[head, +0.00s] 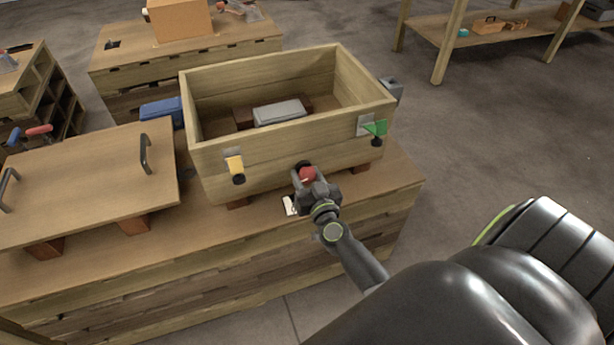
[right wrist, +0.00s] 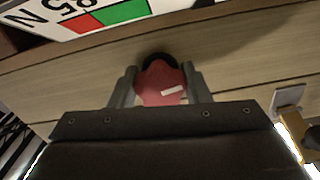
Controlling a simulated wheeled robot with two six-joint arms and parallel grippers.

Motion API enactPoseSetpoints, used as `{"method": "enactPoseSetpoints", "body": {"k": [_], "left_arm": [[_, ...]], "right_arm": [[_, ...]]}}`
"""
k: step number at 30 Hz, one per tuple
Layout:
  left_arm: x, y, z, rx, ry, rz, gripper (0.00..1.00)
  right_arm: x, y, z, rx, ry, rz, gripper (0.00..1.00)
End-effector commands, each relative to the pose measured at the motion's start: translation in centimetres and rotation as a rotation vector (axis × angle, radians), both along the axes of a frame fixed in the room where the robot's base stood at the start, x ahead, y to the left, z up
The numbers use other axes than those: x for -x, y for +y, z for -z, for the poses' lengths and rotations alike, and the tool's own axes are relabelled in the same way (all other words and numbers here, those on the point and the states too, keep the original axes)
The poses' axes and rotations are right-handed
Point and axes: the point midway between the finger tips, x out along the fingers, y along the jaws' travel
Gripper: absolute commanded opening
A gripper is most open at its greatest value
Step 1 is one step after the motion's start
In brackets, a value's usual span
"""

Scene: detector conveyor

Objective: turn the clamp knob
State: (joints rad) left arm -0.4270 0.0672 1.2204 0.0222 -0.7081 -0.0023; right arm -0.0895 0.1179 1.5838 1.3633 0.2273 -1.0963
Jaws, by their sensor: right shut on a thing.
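The red clamp knob (head: 307,174) is on the front face of a wooden box (head: 225,165), near its lower edge. In the right wrist view the knob (right wrist: 160,84) has a small pale mark and a dark round part behind it. My right gripper (head: 305,182) is at the box front, shut on the knob with one finger on each side. It also shows in the right wrist view (right wrist: 160,88). My left gripper is not in view.
A grey block (head: 279,112) lies inside the box. Yellow (head: 235,165) and green (head: 376,128) tabs are on its front. A wooden lid with black handles (head: 90,180) lies to the left. A white card (head: 290,205) is below my right gripper.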

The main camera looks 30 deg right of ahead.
Motion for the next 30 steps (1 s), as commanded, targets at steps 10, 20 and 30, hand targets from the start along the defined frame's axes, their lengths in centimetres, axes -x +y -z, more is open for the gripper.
{"method": "enactPoseSetpoints", "body": {"k": [10, 20, 30], "left_arm": [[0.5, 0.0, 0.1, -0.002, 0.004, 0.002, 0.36], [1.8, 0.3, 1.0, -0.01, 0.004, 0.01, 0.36], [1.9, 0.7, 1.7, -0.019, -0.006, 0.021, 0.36]], "right_arm": [[0.0, 0.1, 0.0, -0.086, -0.02, 0.0, 0.2], [0.0, 0.2, -0.1, -0.344, -0.082, 0.0, 0.2], [0.0, 0.3, -0.1, -0.66, -0.156, 0.001, 0.2]]}}
